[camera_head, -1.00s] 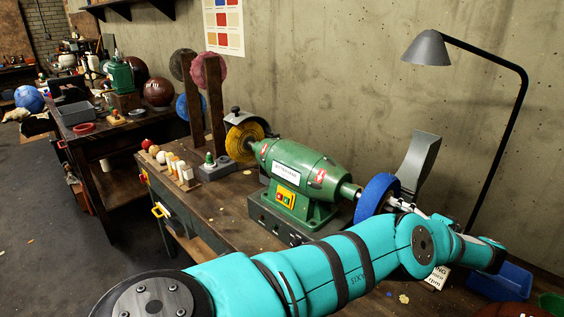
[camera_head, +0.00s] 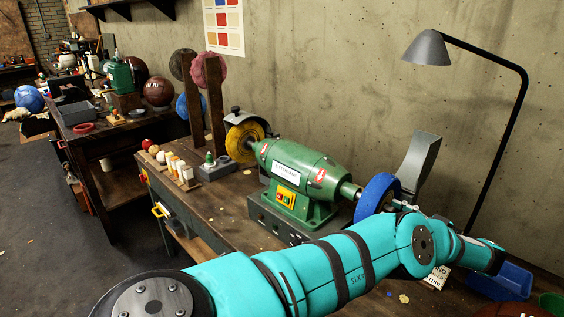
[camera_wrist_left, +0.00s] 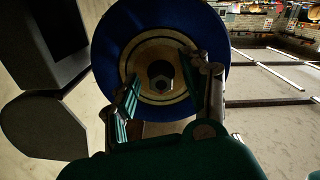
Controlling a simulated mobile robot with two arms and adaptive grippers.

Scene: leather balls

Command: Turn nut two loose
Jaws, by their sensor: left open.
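The green bench grinder (camera_head: 300,172) stands on the bench with a blue wheel (camera_head: 376,196) on its right shaft end. In the left wrist view the blue wheel (camera_wrist_left: 212,95) is seen face on, with a pale hub. A dark nut (camera_wrist_left: 161,84) on the shaft end sits at the hub's centre. My left gripper (camera_wrist_left: 160,76) is open, its two fingers on either side of the nut with gaps visible. In the head view the left gripper (camera_head: 404,207) is at the wheel's right face, partly hidden by my wrist. My right gripper is not in view.
A grey angled part (camera_head: 418,162) rises behind the blue wheel. A black lamp (camera_head: 428,48) arches over the right side. A yellow wheel (camera_head: 245,140) is on the grinder's left end. A blue bin (camera_head: 508,280) sits at lower right.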

